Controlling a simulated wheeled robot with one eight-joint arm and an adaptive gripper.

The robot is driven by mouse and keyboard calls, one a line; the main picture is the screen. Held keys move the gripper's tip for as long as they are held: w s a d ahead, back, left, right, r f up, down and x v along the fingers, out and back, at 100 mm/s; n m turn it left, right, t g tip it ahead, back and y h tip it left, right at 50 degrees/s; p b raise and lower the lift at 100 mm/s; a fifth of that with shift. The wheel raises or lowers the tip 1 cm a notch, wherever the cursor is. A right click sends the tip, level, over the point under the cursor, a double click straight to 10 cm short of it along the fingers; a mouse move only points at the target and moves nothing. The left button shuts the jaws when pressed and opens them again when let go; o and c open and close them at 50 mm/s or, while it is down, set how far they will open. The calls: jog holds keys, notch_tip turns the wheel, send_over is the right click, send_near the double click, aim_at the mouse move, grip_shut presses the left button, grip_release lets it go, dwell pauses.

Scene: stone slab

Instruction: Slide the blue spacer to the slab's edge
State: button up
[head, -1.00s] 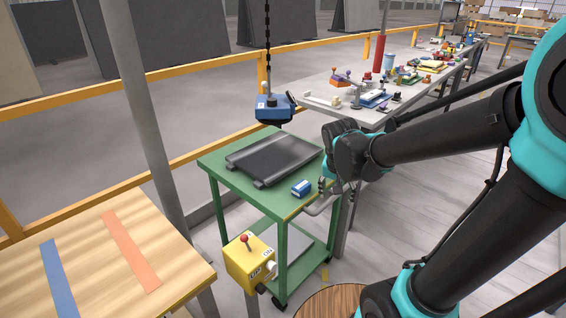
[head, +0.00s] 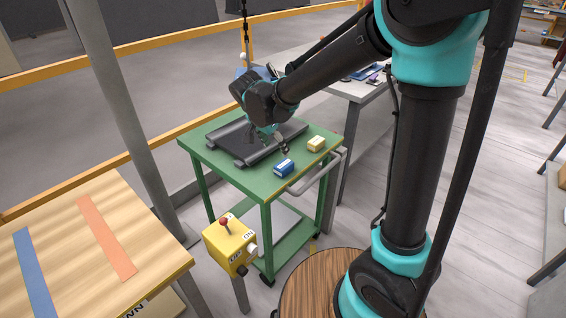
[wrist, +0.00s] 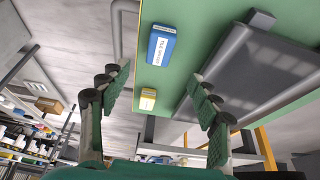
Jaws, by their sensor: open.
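The blue spacer (head: 284,168), a small blue block with a white label, lies on the green cart top (head: 207,160) near its front edge. It also shows in the wrist view (wrist: 162,45). A yellow block (head: 316,144) lies behind it to the right; it shows in the wrist view too (wrist: 148,98). A dark grey flat piece with raised ends (head: 228,140) lies on the cart behind the blue spacer; I cannot tell if it is the slab. My gripper (head: 276,140) hangs over the cart beyond the blue spacer, open and empty. Its spread fingers (wrist: 160,80) touch neither block.
A cart handle (head: 318,172) juts out at the right. A yellow control box with a red-knobbed lever (head: 230,244) stands in front. A wooden table (head: 70,255) with blue and orange strips is at left. A grey post (head: 112,115) rises beside it.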

aim_at(284, 164)
jog(key=x, duration=1.1)
jog(key=shift+w+d+f, duration=0.1)
jog(key=shift+f, duration=0.2)
jog(key=c, duration=1.3)
jog(key=shift+w+a, duration=1.15)
jog(key=shift+a, duration=0.3)
jog(key=shift+w+a, duration=1.1)
jog(key=shift+a, duration=0.3)
jog(key=o, duration=1.3)
